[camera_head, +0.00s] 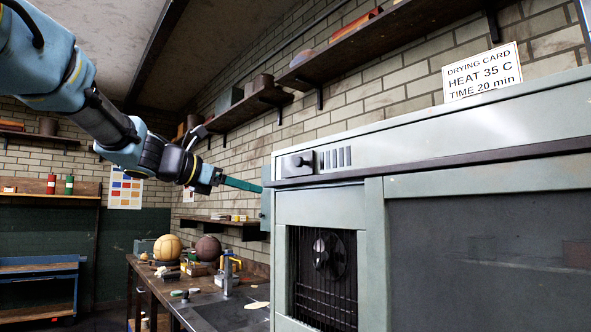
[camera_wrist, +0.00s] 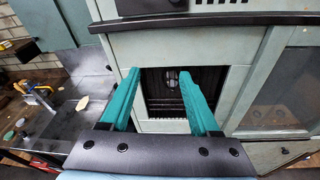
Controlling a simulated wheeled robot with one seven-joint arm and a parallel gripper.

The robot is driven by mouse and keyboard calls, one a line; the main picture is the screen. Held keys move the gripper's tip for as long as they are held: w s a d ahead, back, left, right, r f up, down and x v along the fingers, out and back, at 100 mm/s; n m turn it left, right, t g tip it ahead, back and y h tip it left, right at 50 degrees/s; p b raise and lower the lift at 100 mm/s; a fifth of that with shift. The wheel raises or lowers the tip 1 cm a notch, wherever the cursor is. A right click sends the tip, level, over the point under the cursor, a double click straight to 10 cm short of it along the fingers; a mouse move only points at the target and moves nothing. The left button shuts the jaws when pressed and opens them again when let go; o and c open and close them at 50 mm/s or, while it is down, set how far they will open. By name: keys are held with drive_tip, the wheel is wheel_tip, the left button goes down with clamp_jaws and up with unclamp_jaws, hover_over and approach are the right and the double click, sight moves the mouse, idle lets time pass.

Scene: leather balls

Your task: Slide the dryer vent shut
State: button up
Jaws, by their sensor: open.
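The dryer (camera_head: 400,187) is a large pale green cabinet at the right of the head view; its front also shows in the wrist view (camera_wrist: 250,75). Its upper front strip carries the vent, a row of dark slots (camera_head: 336,158) with a dark knob (camera_head: 297,164) just left of them. In the wrist view only the lower edge of this area shows at the top. My gripper (camera_head: 258,188) has teal fingers and is left of the dryer's front, lower than the knob and apart from it. In the wrist view my gripper (camera_wrist: 160,74) is open and empty.
Below the vent is a dark opening with a fan (camera_head: 330,254) behind wires. A dark ledge (camera_head: 450,165) runs beneath the vent strip. A workbench (camera_head: 215,300) with balls and tools stands left of the dryer. A drying card (camera_head: 482,72) stands on top.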

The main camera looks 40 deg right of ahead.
drive_tip(key=n+g+h, duration=0.1)
drive_tip(key=h, duration=0.1)
approach(297, 161)
drive_tip(key=d+p, duration=0.1)
drive_tip(key=d, duration=0.2)
drive_tip(key=d+p, duration=0.1)
drive_tip(key=d, duration=0.2)
drive_tip(key=d+p, duration=0.2)
drive_tip(key=d, duration=0.1)
drive_tip(key=shift+s+d, duration=0.15)
drive_tip(key=shift+s, duration=0.1)
drive_tip(key=shift+c, duration=0.4)
clamp_jaws()
idle(0.4)
